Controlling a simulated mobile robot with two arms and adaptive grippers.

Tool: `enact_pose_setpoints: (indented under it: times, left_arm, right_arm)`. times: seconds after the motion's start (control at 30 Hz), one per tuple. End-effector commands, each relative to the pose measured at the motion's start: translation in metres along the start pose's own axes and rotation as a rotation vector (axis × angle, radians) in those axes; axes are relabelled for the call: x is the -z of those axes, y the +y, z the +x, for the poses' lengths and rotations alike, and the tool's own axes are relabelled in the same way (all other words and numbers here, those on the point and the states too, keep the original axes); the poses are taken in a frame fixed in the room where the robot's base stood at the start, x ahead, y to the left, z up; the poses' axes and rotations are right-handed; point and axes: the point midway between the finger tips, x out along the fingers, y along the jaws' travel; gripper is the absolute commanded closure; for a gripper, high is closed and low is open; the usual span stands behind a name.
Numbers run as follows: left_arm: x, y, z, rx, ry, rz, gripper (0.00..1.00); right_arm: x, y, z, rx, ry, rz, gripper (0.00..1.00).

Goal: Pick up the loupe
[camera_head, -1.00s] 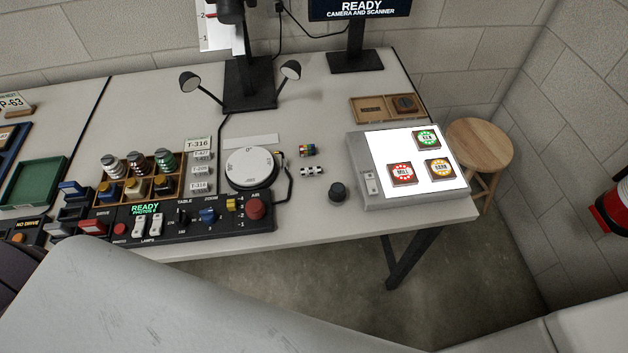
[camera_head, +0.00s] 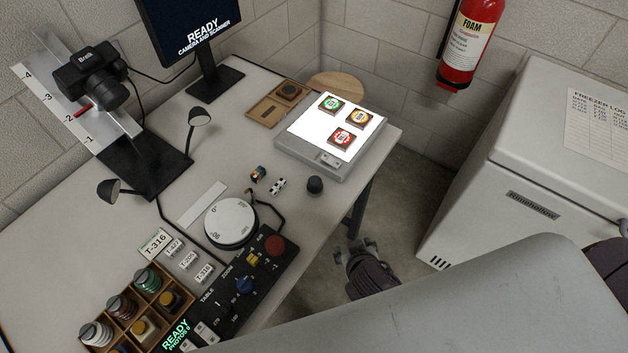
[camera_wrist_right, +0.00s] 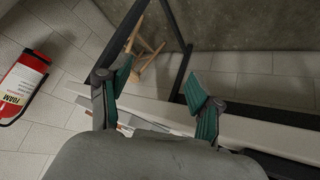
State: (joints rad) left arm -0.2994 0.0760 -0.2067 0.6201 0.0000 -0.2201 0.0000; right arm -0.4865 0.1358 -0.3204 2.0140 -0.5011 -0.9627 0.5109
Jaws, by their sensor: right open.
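The loupe (camera_head: 314,185) appears to be the small dark cylinder standing upright on the table, near its front edge and just in front of the light box. My right gripper (camera_head: 358,246) is low beyond the table's front edge, over the floor, apart from the loupe. In the right wrist view the right gripper (camera_wrist_right: 158,84) has its two green-padded fingers spread, with nothing between them. I cannot make out the loupe in that view. My left gripper is not in view.
The light box (camera_head: 292,151) carries three round-faced pieces. A turntable (camera_head: 231,221), a control panel (camera_head: 247,285) and two small colour-marked blocks lie left of the loupe. A freezer (camera_head: 530,170) stands right. A stool (camera_head: 335,87) is behind the light box; floor separates table and freezer.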

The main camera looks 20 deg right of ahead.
Motion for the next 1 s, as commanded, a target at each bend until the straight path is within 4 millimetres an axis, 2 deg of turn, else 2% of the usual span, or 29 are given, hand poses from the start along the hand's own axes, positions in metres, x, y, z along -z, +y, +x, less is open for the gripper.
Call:
enact_pose_setpoints:
  times: [0.03, 0.1, 0.13, 0.3, 0.43, 0.57, 0.8, 1.0]
  left_arm:
    - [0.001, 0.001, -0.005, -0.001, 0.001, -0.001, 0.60]
    - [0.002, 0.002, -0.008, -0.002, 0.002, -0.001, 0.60]
    - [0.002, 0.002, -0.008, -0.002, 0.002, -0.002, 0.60]
    - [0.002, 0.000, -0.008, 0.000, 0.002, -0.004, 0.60]
    - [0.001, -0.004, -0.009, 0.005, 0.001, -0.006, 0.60]
    - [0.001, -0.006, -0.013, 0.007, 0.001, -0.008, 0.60]
    - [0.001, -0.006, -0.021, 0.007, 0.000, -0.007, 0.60]
    - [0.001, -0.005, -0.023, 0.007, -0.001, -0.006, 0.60]
  right_arm:
    - [0.026, 0.004, -0.022, -0.016, 0.060, 0.038, 0.36]
    - [0.058, 0.005, -0.044, -0.034, 0.166, 0.094, 0.36]
    - [0.067, 0.003, -0.049, -0.035, 0.206, 0.110, 0.36]
    - [0.099, -0.016, -0.067, 0.002, 0.391, 0.158, 0.36]
    - [0.112, -0.029, -0.074, 0.039, 0.470, 0.170, 0.36]
    - [0.123, -0.034, -0.065, 0.052, 0.495, 0.171, 0.36]
    - [0.146, -0.034, -0.023, 0.050, 0.494, 0.170, 0.36]
    - [0.154, -0.035, -0.003, 0.052, 0.490, 0.172, 0.36]
